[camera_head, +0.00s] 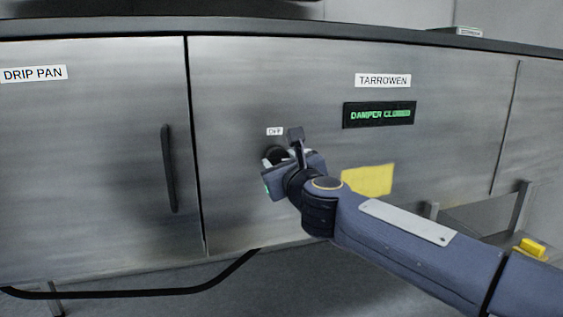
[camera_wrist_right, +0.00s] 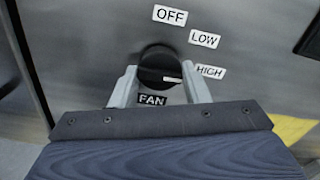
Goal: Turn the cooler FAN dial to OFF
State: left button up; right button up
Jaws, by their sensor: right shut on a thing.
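The black round FAN dial (camera_wrist_right: 160,68) is on the steel panel, with a FAN label (camera_wrist_right: 152,99) just below it. Its white pointer mark is at its lower right, nearest the HIGH label (camera_wrist_right: 211,71). The LOW label (camera_wrist_right: 205,38) and the OFF label (camera_wrist_right: 171,15) are above. My right gripper (camera_wrist_right: 160,84) is shut on the dial, one finger on each side. In the head view the right gripper (camera_head: 277,160) covers much of the dial (camera_head: 278,152), and only the OFF label (camera_head: 275,131) is readable. My left gripper is not in view.
A display (camera_head: 379,114) reading DAMPER CLOSED sits right of the dial, below a TARROWEN plate (camera_head: 383,80). A yellow patch (camera_head: 368,180) is lower right. A DRIP PAN door with a black handle (camera_head: 169,168) is at left. A black cable (camera_head: 150,293) runs along below.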

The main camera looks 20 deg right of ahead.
jog(key=n+p, duration=0.2)
jog(key=n, duration=0.3)
jog(key=shift+r, duration=0.1)
jog(key=n+p, duration=0.2)
jog(key=n, duration=0.2)
jog(key=shift+n+p, duration=0.3)
jog(key=n+p, duration=0.2)
jog(key=n, duration=0.3)
jog(key=shift+n+p, duration=0.85)
jog(key=shift+n, duration=0.65)
jog(key=shift+f, duration=0.2)
jog(key=o, duration=1)
